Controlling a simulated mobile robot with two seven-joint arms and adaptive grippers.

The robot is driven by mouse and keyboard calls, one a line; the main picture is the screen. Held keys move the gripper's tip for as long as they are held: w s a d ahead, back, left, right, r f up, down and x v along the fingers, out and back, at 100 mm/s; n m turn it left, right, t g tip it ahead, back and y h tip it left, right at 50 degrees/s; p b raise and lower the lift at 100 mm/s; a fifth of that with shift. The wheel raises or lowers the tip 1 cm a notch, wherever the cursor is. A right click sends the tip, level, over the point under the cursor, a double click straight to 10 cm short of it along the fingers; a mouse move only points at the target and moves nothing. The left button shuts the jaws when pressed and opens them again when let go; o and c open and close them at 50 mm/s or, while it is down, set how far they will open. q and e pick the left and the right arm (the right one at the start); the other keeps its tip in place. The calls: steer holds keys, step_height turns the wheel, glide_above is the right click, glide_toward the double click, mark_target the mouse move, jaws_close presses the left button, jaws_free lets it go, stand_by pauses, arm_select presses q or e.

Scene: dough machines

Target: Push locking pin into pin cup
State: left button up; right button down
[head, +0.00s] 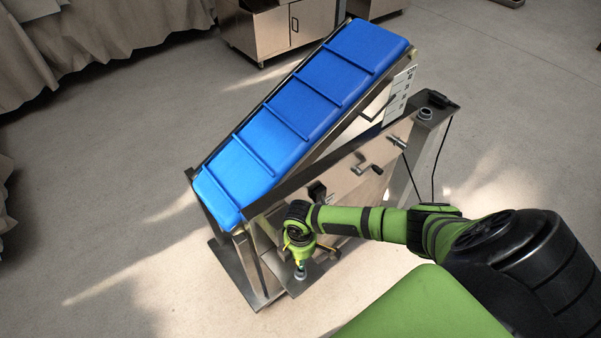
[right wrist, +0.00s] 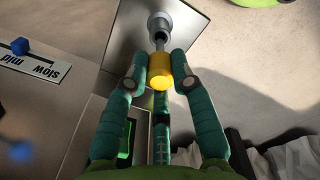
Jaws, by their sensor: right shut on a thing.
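The locking pin (right wrist: 159,72) has a yellow knob and a grey metal shaft. My right gripper (right wrist: 160,78) is shut on the knob, one finger on each side. The pin cup (right wrist: 160,24) is a round grey metal collar on a flat plate, just beyond the fingertips in the right wrist view. The shaft lines up with the cup and its tip overlaps the cup's mouth; how deep it sits I cannot tell. In the head view my right gripper (head: 299,252) is low at the conveyor's near end, just above the cup (head: 300,272). My left gripper is out of view.
The conveyor with its blue ribbed belt (head: 300,112) slopes up behind the gripper. A crank handle (head: 364,167) sticks out of its side panel. A slow/mid scale (right wrist: 38,64) with a blue marker is at left in the right wrist view. Open floor lies around the machine.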

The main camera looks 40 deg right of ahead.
steer(key=shift+f+b, duration=1.8)
steer(key=shift+f, duration=0.6)
steer(key=c, duration=0.7)
jaws_free()
steer(key=shift+r, duration=0.15)
steer(key=shift+r+p, duration=2.15)
steer(key=shift+p, duration=0.25)
steer(key=shift+r, duration=0.15)
step_height(320, 180, up, 12)
steer(key=shift+f, duration=0.1)
